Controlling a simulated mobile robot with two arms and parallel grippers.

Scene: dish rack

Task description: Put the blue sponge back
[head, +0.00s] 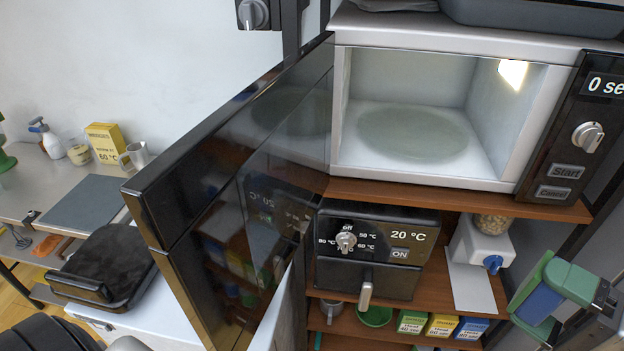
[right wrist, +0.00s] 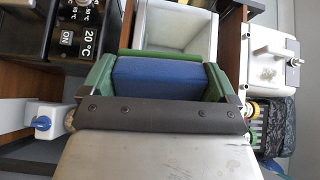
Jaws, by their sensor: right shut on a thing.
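The blue sponge (head: 538,303) is a plain blue block between the green fingers of my right gripper (head: 545,298), at the lower right of the head view. In the right wrist view the sponge (right wrist: 165,80) fills the space between the green fingers, and my right gripper (right wrist: 160,85) is shut on it. It is held in the air to the right of the shelves. My left gripper is not in view.
An open, empty, lit microwave (head: 349,20) has its dark door (head: 225,190) swung out to the left. Below it are a black appliance (head: 375,250), a white dispenser (head: 480,240) and boxes (head: 442,325). An open pale container (right wrist: 178,30) lies beyond the sponge in the wrist view.

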